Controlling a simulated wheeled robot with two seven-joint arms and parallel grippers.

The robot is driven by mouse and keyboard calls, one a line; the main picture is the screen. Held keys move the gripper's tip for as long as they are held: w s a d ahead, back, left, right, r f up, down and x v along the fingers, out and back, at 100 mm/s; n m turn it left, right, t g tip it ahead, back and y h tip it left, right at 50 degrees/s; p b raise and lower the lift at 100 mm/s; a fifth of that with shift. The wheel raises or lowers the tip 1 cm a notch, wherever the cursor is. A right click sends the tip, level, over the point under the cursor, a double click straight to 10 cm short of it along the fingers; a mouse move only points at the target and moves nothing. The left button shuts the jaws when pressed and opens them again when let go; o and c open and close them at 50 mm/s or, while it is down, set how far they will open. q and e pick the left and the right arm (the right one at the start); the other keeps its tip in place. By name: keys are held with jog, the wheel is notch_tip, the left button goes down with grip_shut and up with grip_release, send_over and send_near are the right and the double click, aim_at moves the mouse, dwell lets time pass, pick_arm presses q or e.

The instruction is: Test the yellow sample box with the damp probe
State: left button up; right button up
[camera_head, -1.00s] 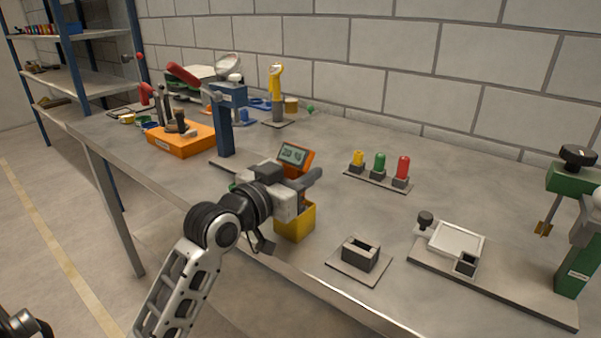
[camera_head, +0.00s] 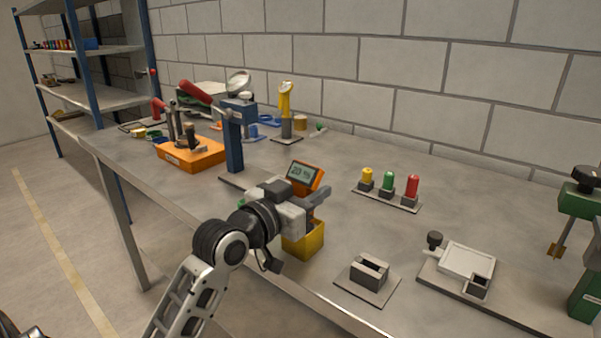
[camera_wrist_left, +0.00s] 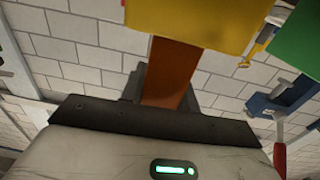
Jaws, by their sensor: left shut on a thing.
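My left gripper (camera_head: 307,200) is shut on the damp probe, which has an orange body and a grey display (camera_head: 302,172) that seems to read about 20 %. In the left wrist view the orange probe (camera_wrist_left: 171,75) sits at the dark finger. The yellow sample box (camera_head: 304,240) is on the bench directly below the gripper, near the front edge; it fills the top of the wrist view (camera_wrist_left: 190,18). The gripper hides the probe's lower end, so I cannot tell whether it touches the box. My right gripper is not in view.
A small dark holder (camera_head: 368,269) stands right of the box. Yellow, green and red lamps (camera_head: 388,187) stand behind it. A scale-like plate (camera_head: 466,262) and green stand are at right. A blue press (camera_head: 234,140) and orange tray (camera_head: 190,154) are at left. A green block (camera_wrist_left: 300,40) shows in the wrist view.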

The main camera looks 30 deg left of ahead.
aim_at(309, 165)
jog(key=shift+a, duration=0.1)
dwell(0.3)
